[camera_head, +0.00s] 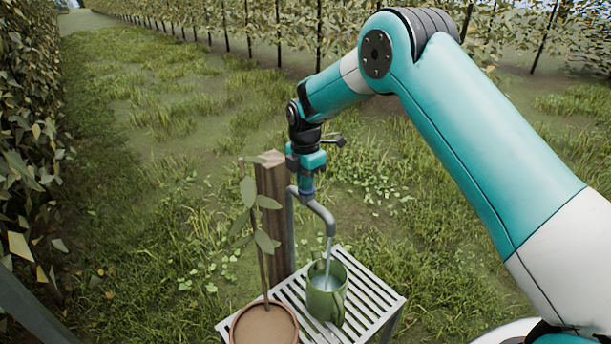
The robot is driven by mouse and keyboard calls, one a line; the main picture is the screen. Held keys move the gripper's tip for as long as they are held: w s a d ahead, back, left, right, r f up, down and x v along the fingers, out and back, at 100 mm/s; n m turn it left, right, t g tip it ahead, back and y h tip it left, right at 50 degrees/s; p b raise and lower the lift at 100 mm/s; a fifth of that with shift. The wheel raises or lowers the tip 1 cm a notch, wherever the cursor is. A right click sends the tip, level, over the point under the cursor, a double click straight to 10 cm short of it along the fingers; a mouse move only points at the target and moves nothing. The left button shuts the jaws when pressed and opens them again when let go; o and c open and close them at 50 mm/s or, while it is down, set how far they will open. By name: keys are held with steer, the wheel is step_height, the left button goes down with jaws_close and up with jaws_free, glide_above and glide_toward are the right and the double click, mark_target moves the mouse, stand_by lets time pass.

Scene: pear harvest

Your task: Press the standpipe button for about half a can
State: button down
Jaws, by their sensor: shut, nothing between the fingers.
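The standpipe (321,211) is a grey bent pipe beside a wooden post (273,212). A pale stream of water (328,256) runs from its spout down into a green can (326,301). The can stands upright on a slatted bench (372,298) under the spout. My gripper (307,188) is shut and points down at the top of the standpipe, seeming to touch it. The button is hidden by my gripper. The water level inside the can cannot be made out.
A brown pot (264,326) with a thin leafy plant (263,238) stands left of the can, its stem rising close to the post. Hedge rows line the left and the back. Open grass (150,110) lies beyond the bench.

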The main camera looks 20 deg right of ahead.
step_height(320, 180, up, 14)
steer(key=b, duration=0.1)
steer(key=shift+f, duration=0.2)
steer(key=s+a+r+m+y+b, duration=0.1)
steer(key=s+r+m, duration=0.25)
steer(key=s, duration=0.45)
steer(key=s+a+r+m+y, duration=0.15)
steer(key=s+m, duration=0.25)
steer(key=s, duration=0.5)
steer(key=s+a+f+m+y+b, duration=0.1)
steer(key=s+m, duration=0.7)
steer(key=s, duration=1.3)
steer(key=shift+s+a+f+y, duration=0.15)
steer(key=shift+a+f+y, duration=0.2)
steer(key=shift+a+f, duration=0.1)
